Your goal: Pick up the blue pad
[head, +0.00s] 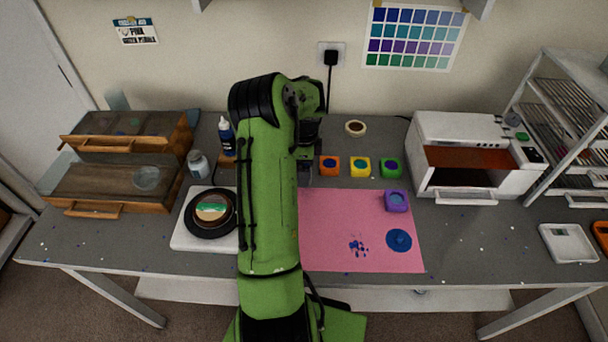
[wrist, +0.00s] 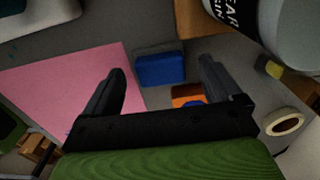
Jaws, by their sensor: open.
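The blue pad (wrist: 160,70) is a small block with rounded corners, lying on the grey worktop beside the pink mat (wrist: 75,88). In the head view it is hidden behind my green arm. My gripper (wrist: 162,65) is open, with one finger to each side of the blue pad in the wrist view. The fingers hold nothing. I cannot tell exactly how high they are above the pad. The pink mat also shows in the head view (head: 330,225), to the right of my arm.
Orange (head: 329,166), yellow (head: 360,167) and green (head: 390,167) pads stand in a row; a purple pad (head: 396,201) sits at the mat's corner. A large bottle (wrist: 270,25) is close on the right in the wrist view. A tape roll (head: 355,128) lies behind.

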